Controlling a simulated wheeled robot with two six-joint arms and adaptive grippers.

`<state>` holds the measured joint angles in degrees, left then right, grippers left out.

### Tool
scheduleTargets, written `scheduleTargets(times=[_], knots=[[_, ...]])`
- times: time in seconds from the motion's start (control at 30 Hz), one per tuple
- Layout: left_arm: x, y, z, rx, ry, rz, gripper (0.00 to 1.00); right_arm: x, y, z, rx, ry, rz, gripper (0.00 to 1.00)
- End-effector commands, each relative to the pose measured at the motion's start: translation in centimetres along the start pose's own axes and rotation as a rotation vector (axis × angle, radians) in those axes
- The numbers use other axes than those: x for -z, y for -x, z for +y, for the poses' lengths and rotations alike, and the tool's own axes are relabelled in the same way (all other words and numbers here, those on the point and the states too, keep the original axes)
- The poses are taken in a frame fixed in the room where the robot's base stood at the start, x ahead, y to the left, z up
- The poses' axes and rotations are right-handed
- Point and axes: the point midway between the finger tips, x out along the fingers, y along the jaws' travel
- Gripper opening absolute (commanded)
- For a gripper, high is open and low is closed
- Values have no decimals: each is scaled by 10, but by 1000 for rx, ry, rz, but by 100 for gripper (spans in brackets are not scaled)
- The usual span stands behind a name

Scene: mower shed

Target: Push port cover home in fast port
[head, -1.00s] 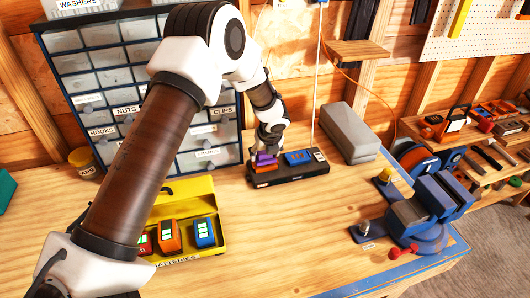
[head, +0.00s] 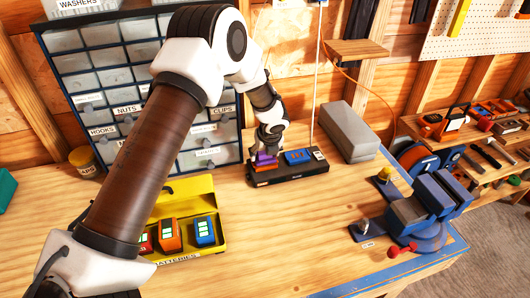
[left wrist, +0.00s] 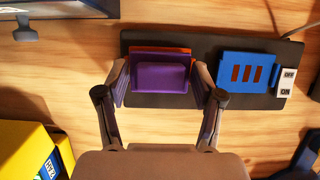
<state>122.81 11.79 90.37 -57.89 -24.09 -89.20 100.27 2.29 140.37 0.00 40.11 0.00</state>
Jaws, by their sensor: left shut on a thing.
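A purple port cover (left wrist: 161,76) with a raised block in its middle is between the fingers of my left gripper (left wrist: 161,84), which is shut on it. In the head view the cover (head: 264,159) sits at the left end of the black charger base (head: 300,177). Orange (head: 265,168) shows below it there, and an orange strip shows along its far edge in the left wrist view. I cannot tell whether the cover is fully seated. A blue port (left wrist: 247,72) with dark red slots is to its right, beside an OFF/ON switch (left wrist: 287,82). My right gripper is out of view.
A yellow battery case (head: 178,204) with several batteries stands open at front left. A drawer cabinet (head: 105,95) rises behind the base on the left. A grey block (head: 347,130) and a blue vise (head: 430,215) are on the right. Bare bench lies in front of the base.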

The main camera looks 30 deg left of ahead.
Motion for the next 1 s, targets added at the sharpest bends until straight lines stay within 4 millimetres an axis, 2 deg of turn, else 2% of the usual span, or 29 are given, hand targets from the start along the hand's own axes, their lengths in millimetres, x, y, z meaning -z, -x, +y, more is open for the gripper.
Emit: scheduleTargets(times=[0.37, 0.4, 0.47, 0.5, 0.83, 0.93, 1.0], knots=[[3, -8, 0, 0, -1, 0, 33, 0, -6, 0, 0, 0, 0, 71], [3, -8, 0, 0, -1, 0, 71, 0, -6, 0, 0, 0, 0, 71], [3, -7, 0, 0, -1, 0, 92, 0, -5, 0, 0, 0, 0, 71], [3, -7, 0, 0, -1, 0, 97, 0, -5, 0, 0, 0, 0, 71], [3, -6, 0, 0, 0, 0, 97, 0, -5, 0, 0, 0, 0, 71], [2, 4, -1, 1, 0, -1, 97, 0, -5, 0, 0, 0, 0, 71], [2, 16, -1, 2, 0, -2, 97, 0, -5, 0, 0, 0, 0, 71]])
